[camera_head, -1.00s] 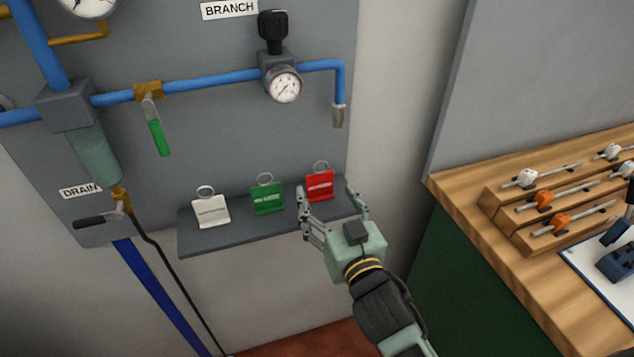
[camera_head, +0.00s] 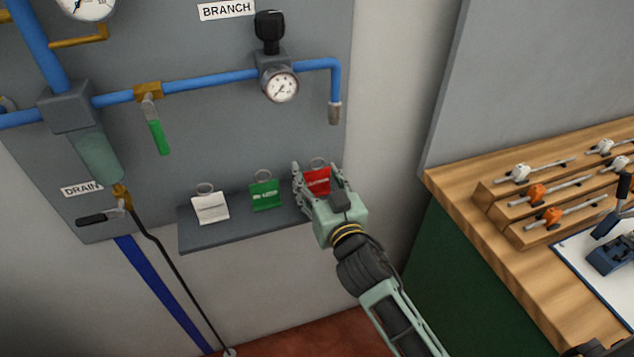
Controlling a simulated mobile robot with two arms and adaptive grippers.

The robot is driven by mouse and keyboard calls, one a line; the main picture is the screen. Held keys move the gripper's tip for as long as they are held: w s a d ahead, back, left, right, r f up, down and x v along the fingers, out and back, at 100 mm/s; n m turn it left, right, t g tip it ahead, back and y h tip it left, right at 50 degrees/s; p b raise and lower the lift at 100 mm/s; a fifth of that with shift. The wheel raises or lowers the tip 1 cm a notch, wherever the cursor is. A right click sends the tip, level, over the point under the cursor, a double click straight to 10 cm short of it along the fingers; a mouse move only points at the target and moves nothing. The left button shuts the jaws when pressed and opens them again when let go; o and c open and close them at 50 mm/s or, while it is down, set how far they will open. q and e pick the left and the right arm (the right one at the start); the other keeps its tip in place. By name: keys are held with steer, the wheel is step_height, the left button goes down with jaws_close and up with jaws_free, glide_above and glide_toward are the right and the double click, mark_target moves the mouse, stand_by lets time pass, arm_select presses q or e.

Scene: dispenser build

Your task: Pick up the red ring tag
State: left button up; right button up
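The red ring tag (camera_head: 317,180) stands at the right end of the small grey shelf (camera_head: 222,236), with a metal ring at its top. My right gripper (camera_head: 318,170) is at the tag, with one finger on its left side and the other on its right. The fingers look spread around the tag; I cannot tell whether they touch it. The gripper's body hides the tag's lower part. My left gripper is not in view.
A green ring tag (camera_head: 265,196) and a white ring tag (camera_head: 210,208) stand to the left on the same shelf. Blue pipe (camera_head: 215,82) with a gauge (camera_head: 280,85) runs above. A wooden bench (camera_head: 452,194) with tool racks is at the right.

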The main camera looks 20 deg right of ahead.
steer(key=c, duration=0.6)
steer(key=shift+r, duration=0.45)
steer(key=r, duration=0.3)
steer(key=shift+s+d+r, duration=0.1)
steer(key=shift+d+r, duration=0.1)
steer(key=shift+r, duration=0.2)
steer(key=s+d+r, duration=0.6)
steer(key=d, duration=0.3)
steer(key=shift+d+r, duration=0.2)
steer(key=shift+d, duration=0.05)
